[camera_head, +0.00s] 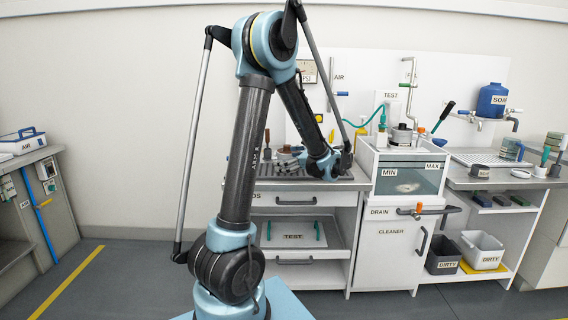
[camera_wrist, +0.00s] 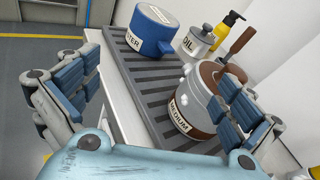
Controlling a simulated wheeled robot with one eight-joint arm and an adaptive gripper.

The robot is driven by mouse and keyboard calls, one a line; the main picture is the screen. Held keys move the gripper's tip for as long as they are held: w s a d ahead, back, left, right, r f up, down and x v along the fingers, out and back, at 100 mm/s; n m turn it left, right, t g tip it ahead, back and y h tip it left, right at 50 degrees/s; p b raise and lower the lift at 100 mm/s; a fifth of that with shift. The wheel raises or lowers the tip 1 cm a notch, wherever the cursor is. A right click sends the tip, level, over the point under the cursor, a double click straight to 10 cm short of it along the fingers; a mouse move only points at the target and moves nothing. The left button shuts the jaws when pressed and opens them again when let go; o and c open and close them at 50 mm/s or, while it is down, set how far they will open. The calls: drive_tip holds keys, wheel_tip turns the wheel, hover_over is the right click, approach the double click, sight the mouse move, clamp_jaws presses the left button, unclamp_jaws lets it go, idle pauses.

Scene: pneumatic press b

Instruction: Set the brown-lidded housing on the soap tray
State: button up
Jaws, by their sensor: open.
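The brown-lidded housing (camera_wrist: 198,98) is a grey pot-like body with a brown lid and a MEDIUM label. In the wrist view it sits on a dark ribbed tray, close to the right finger of my gripper (camera_wrist: 157,78). My gripper is open, with padded fingers wide apart and nothing held between them. In the head view my gripper (camera_head: 291,163) is low over the left counter, and I cannot make out the housing there. A ribbed tray (camera_head: 478,159) lies below the blue SOAP bottle (camera_head: 491,100) at the right, apparently the soap tray.
A blue labelled housing (camera_wrist: 152,30), an OIL can (camera_wrist: 197,42) and a yellow bottle (camera_wrist: 229,32) stand near the brown-lidded housing. A sink unit (camera_head: 408,180) separates the left counter from the right one. A dark cup (camera_head: 479,171) stands at the right counter's front.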

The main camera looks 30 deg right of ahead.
sight(287, 149)
drive_tip(key=s+d+m+t+h, duration=0.1)
drive_tip(key=s+d+m+t, duration=0.25)
drive_tip(key=s+d, duration=0.55)
drive_tip(key=shift+m+h, duration=0.35)
drive_tip(key=shift+h, duration=0.05)
drive_tip(key=x, duration=0.4)
drive_tip(key=d+x, duration=0.1)
drive_tip(key=x, duration=0.4)
drive_tip(key=f+x, duration=0.1)
drive_tip(key=x, duration=0.3)
drive_tip(key=shift+w+d, duration=0.3)
drive_tip(key=shift+w, duration=0.1)
drive_tip(key=shift+d+r+x, duration=0.1)
drive_tip(key=shift+r+x, duration=0.05)
drive_tip(key=shift+x, duration=1.2)
drive_tip(key=shift+d+r+x, duration=0.1)
drive_tip(key=shift+r+x, duration=0.05)
drive_tip(key=shift+x, duration=1.25)
drive_tip(key=c, duration=1.5)
drive_tip(key=shift+o, duration=0.2)
drive_tip(key=shift+r, duration=0.1)
